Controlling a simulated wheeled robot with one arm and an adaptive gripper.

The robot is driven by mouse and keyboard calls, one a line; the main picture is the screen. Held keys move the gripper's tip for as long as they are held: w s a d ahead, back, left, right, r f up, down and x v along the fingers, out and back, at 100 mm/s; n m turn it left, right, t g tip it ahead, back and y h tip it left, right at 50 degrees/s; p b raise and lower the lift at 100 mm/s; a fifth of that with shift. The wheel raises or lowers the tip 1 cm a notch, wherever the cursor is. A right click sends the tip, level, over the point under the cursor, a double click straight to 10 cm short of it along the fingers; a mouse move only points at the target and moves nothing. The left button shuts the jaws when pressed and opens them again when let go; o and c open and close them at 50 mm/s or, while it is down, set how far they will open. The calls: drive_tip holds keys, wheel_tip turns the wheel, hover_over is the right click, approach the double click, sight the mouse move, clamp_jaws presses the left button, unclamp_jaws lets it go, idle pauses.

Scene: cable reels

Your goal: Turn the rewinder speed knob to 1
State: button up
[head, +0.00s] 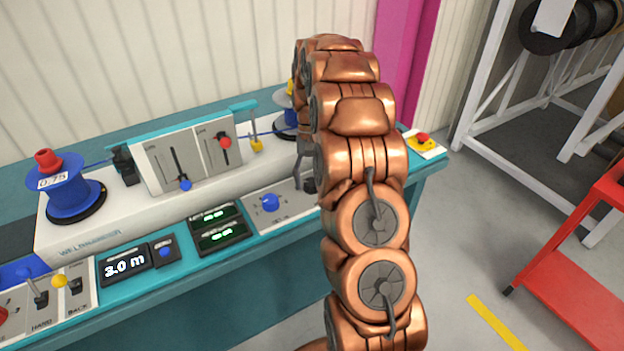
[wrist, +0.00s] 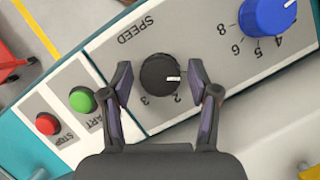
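The black speed knob (wrist: 158,75) sits on a light grey panel marked SPEED (wrist: 137,28), upside down in the wrist view. Its white pointer line faces right in that view. The digits 3 and 2 show at its lower edge; no 1 is visible. My gripper (wrist: 161,82) is open, with one finger on each side of the knob and a gap on both sides. In the head view my arm covers much of this area; a part of the black knob (head: 309,185) shows beside my gripper (head: 303,168).
A larger blue knob (wrist: 268,14) with its own digits is close by on the panel. A green button (wrist: 82,100) and a red button (wrist: 47,124) lie to the left. Blue reel (head: 70,195) and lever box (head: 185,150) stand behind the panel.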

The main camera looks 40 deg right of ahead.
idle(0.3)
drive_tip(key=shift+v, duration=3.8)
drive_tip(key=shift+s, duration=0.1)
